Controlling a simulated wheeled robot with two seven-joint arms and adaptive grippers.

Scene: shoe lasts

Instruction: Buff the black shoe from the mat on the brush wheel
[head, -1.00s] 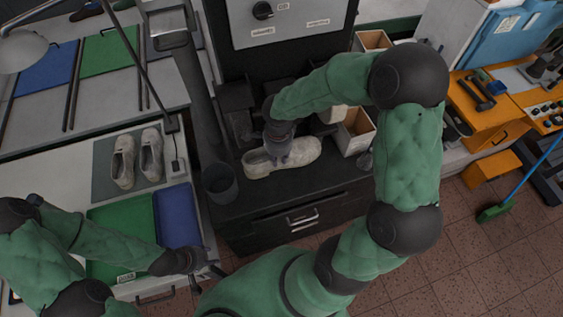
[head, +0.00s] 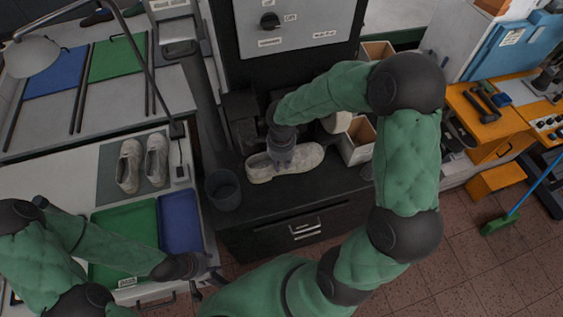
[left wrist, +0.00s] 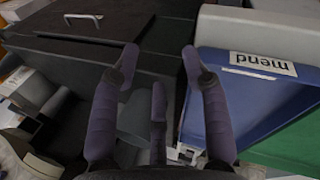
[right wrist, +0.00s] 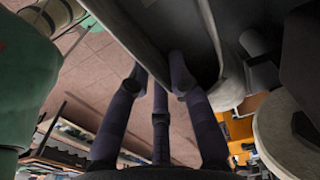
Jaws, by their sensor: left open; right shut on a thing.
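No black shoe shows on the grey mat (head: 108,165); a pair of off-white shoes (head: 142,163) stands there. My right gripper (head: 283,153) is shut on another off-white shoe (head: 305,157), which lies sideways in front of the buffing machine (head: 300,25). In the right wrist view the fingers (right wrist: 157,65) pinch the shoe's edge (right wrist: 205,30). A pale round wheel (head: 337,122), probably the brush wheel, is partly hidden behind my right arm; it also shows in the right wrist view (right wrist: 285,135), apart from the shoe. My left gripper (head: 208,272) is open and empty by the trays.
A green tray (head: 125,215) and a blue tray (head: 180,222) lie below the mat. A dark bin (head: 223,188) stands left of the held shoe. Open boxes (head: 358,150) stand right of the wheel. A lamp (head: 35,55) overhangs the left bench.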

